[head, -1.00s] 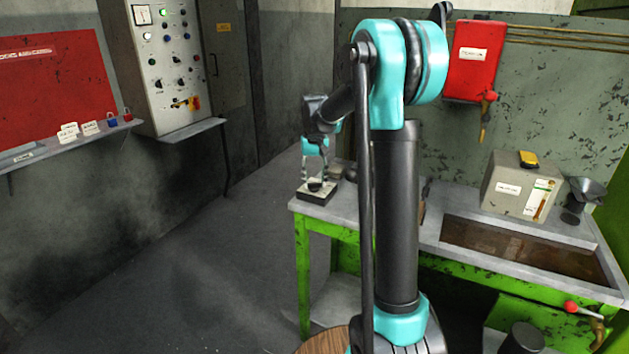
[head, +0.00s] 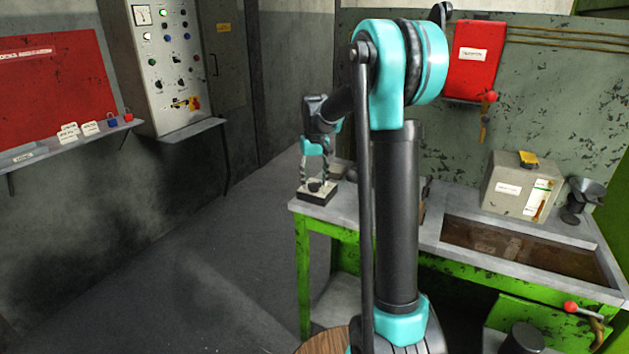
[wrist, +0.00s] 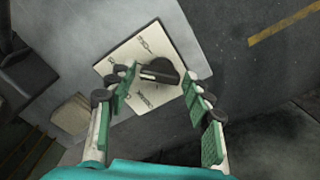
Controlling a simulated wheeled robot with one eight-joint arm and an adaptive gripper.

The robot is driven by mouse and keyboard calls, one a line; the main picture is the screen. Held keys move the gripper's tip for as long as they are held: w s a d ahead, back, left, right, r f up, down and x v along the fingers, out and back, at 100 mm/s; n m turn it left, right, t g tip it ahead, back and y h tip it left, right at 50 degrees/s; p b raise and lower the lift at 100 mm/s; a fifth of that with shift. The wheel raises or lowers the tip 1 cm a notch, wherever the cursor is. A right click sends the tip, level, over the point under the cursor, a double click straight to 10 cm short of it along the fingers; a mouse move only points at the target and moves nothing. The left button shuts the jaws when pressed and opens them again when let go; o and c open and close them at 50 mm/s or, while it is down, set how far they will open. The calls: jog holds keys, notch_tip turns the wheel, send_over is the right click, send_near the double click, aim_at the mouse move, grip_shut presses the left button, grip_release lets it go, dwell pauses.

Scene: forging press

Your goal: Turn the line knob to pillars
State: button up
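The line knob (wrist: 158,72) is a dark round knob with a raised grip bar, on a white labelled plate (wrist: 118,60). The labels are too blurred to read in the wrist view. In the head view the knob (head: 314,186) sits on a small dark box with a light top (head: 325,196), at the left end of the bench. My gripper (wrist: 160,88) is open, its green-padded fingers on either side of the knob with gaps to it. In the head view my gripper (head: 315,182) points down at the knob box.
The grey-topped green bench (head: 345,212) has a sunken trough (head: 520,250) on its right. A beige box (head: 520,188) and a funnel (head: 582,200) stand behind the trough. A control cabinet (head: 165,65) hangs on the left wall. The floor left of the bench is clear.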

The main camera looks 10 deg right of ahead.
aim_at(314, 183)
jog(key=shift+o, duration=0.6)
notch_tip(314, 183, up, 12)
dwell(0.5)
